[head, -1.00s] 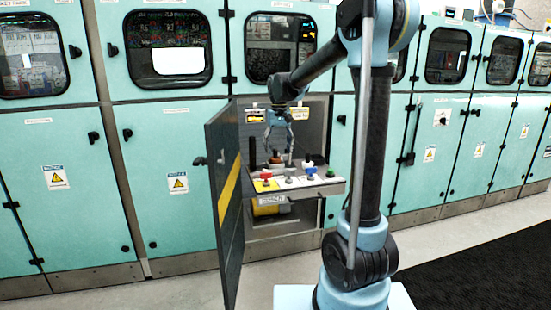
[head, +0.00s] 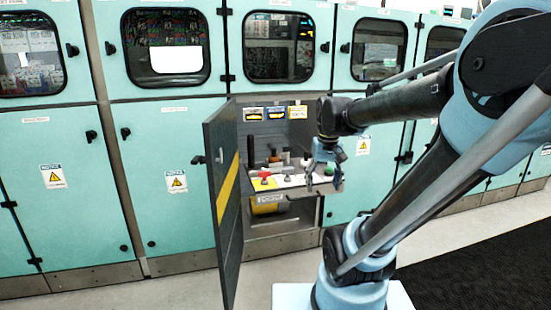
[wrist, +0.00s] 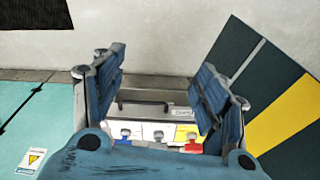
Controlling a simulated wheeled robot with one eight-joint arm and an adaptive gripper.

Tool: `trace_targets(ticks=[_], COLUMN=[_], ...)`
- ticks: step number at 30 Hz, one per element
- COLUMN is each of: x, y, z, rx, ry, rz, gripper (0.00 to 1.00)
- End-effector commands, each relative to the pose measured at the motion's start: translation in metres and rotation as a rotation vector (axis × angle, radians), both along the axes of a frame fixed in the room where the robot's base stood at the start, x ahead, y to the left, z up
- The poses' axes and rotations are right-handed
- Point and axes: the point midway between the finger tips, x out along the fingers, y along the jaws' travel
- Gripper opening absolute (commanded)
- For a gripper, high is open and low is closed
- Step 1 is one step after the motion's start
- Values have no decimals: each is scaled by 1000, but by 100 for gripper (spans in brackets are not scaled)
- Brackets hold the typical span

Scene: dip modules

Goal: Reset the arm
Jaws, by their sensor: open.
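My gripper (head: 324,172) hangs at the right front of the open cabinet compartment in the head view. It is beside the right end of the pull-out tray. In the wrist view my gripper (wrist: 160,95) has its two blue-grey fingers spread wide with nothing between them. The tray (head: 290,182) carries a red knob (head: 265,173) and several other small knobs and handles. The wrist view shows the tray (wrist: 150,113) beyond the fingers, with a red part (wrist: 193,146) low in the gap. My arm partly hides the cabinets at right.
The dark cabinet door (head: 224,205) with a yellow stripe stands open left of the compartment. It also shows at the right in the wrist view (wrist: 265,90). Teal cabinets (head: 60,215) line the wall. A yellow cylinder (head: 268,207) sits under the tray. The floor in front is clear.

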Motion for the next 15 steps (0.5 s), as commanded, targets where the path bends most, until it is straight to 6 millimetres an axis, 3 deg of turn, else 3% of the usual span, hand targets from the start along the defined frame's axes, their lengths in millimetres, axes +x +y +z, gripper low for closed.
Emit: trace_targets(ticks=[9, 15], x=[-70, -98], y=[-24, -32], z=[-54, -84], rx=[-1, -3], ry=[-35, -52], rz=[-46, -66], gripper=[67, 67])
